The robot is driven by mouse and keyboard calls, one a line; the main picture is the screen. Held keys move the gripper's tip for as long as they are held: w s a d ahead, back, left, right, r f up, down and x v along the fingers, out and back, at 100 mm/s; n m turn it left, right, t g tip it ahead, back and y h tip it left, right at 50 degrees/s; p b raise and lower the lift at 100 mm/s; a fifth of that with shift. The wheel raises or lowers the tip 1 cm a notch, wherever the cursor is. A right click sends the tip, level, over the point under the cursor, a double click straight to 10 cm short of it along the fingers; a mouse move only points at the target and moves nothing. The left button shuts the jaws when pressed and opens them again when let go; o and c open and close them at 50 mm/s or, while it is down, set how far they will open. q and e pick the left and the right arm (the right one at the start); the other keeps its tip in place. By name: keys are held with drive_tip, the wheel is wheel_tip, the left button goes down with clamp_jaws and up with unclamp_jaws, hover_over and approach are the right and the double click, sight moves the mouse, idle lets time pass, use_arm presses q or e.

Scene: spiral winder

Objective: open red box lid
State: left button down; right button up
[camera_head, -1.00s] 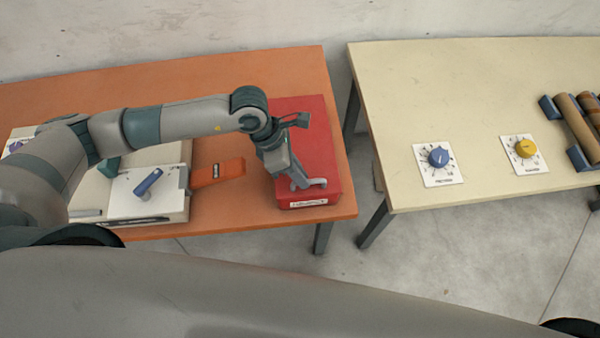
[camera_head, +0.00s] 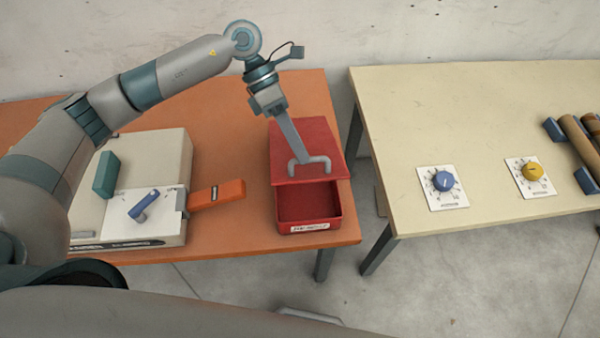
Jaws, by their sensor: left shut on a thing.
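The red box (camera_head: 308,222) sits near the front right corner of the orange table. Its red lid (camera_head: 286,162) is raised off the front rim, and part of the box's inside shows below the lid's front edge. Whether the back of the lid still touches the box is hard to tell. A grey handle (camera_head: 320,160) is on the front of the lid. My left gripper (camera_head: 297,153) reaches down from above and is shut on the handle. My right gripper is not in view.
On the orange table (camera_head: 228,232), a white machine (camera_head: 165,160) with a blue lever (camera_head: 144,203) and an orange piece (camera_head: 217,193) stands left of the box. Across a gap, a cream table (camera_head: 400,110) holds a blue knob (camera_head: 443,181), a yellow knob (camera_head: 532,171) and brown rollers (camera_head: 578,138).

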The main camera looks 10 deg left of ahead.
use_arm(q)
drive_tip(key=shift+g, duration=0.3)
drive_tip(key=w+r+b, duration=0.1)
drive_tip(key=r, duration=0.1)
drive_tip(key=w+a+r+b, duration=0.1)
drive_tip(key=w+r, duration=0.1)
drive_tip(key=shift+w+a, duration=0.1)
drive_tip(key=shift+w, duration=0.2)
